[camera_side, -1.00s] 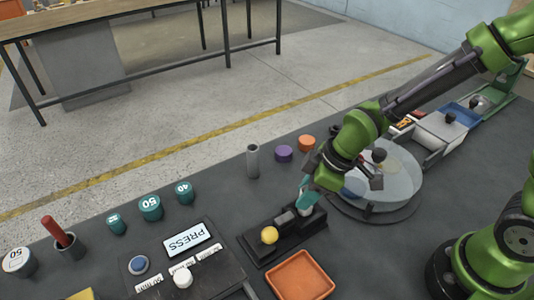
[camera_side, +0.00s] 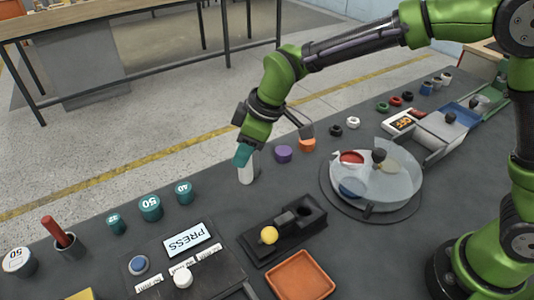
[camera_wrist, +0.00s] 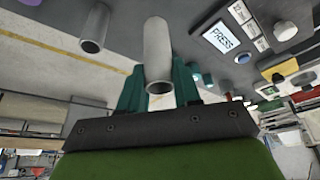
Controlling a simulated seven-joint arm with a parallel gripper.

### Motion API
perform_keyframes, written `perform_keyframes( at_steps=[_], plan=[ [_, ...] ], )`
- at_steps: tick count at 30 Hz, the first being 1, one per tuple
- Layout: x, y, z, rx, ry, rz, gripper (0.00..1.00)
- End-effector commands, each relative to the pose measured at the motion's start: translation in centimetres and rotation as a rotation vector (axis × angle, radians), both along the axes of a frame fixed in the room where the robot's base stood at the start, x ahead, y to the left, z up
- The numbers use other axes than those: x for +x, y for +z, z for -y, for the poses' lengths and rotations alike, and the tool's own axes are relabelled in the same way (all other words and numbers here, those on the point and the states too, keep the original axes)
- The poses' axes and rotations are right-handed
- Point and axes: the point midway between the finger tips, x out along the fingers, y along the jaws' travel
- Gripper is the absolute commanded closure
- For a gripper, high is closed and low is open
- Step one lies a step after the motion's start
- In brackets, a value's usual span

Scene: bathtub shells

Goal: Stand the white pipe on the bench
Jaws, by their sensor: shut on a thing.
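The white pipe (camera_side: 246,174) is held in the teal fingers of my gripper (camera_side: 243,157), near the back edge of the bench (camera_side: 215,215). It looks roughly upright, with its lower end at or just above the bench; I cannot tell whether it touches. In the wrist view the white pipe (camera_wrist: 157,50) sits between the two fingers of my gripper (camera_wrist: 158,80), its open near end facing the camera. A grey pipe (camera_wrist: 94,27) stands apart to its left there; in the side view it is mostly hidden behind my gripper and the white pipe.
A purple cylinder (camera_side: 284,154) and an orange one (camera_side: 308,144) stand to the right. Teal weights (camera_side: 184,192) stand to the left. A black holder (camera_side: 262,243) with a yellow ball (camera_side: 269,235) and an open socket lies in front. Bench between them is clear.

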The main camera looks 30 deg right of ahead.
Motion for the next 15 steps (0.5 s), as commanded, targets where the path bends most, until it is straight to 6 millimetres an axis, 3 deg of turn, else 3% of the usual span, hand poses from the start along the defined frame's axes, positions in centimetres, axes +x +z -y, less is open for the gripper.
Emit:
perform_keyframes(
  at_steps=[3, 6, 12, 15],
  plan=[
    [3.5, -0.3, -1.4, 0.000, -0.010, 0.000, 0.97],
    [5.5, 0.0, -1.9, 0.001, -0.022, 0.002, 0.97],
    [7.4, 1.5, -1.8, 0.002, -0.045, 0.003, 0.97],
    [7.4, 0.6, -1.8, -0.001, -0.049, -0.002, 0.97]
  ],
)
